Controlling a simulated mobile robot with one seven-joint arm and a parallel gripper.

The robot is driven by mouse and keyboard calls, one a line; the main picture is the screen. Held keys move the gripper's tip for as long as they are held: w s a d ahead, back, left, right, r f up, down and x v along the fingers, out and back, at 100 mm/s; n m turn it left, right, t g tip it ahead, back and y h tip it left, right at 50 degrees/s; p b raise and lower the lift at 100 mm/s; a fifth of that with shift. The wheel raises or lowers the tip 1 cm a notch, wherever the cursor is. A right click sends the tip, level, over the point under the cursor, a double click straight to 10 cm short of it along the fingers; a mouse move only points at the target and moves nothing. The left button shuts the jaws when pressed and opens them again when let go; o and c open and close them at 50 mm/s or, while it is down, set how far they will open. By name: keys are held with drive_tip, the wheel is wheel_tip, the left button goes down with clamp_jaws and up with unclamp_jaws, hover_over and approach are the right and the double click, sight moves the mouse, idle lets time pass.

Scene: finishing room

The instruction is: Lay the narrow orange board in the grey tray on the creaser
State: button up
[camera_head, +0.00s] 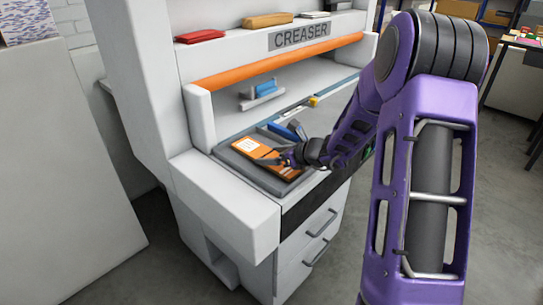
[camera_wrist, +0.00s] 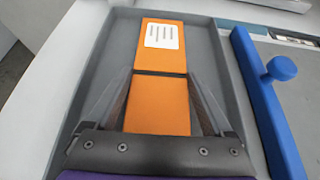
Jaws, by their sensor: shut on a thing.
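The narrow orange board (camera_head: 261,152) has a white label with lines at its far end and a dark band across it. In the wrist view the board (camera_wrist: 158,105) runs lengthwise between the two fingers of my gripper (camera_wrist: 160,85), which is shut on it. In the head view my gripper (camera_head: 281,158) comes from the right over the near part of the board. The board lies within the outline of the grey tray (camera_wrist: 207,52) on the creaser (camera_head: 222,205), towards the middle. I cannot tell whether its underside touches the tray floor.
A blue bar with a round knob (camera_wrist: 256,105) lies right beside the tray. Behind stand a blue block on a grey holder (camera_head: 262,90) and the orange roller (camera_head: 270,62). Red and tan items (camera_head: 267,20) rest on the upper shelf. White machine walls flank the tray's left.

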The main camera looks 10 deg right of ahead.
drive_tip(key=shift+f, duration=0.2)
drive_tip(key=o, duration=1.3)
drive_tip(key=shift+c, duration=0.2)
drive_tip(key=shift+r, duration=0.15)
drive_tip(key=shift+r, duration=0.25)
drive_tip(key=p+v, duration=0.1)
drive_tip(key=v, duration=1)
drive_tip(key=shift+s+d, duration=0.25)
drive_tip(key=shift+s, duration=0.15)
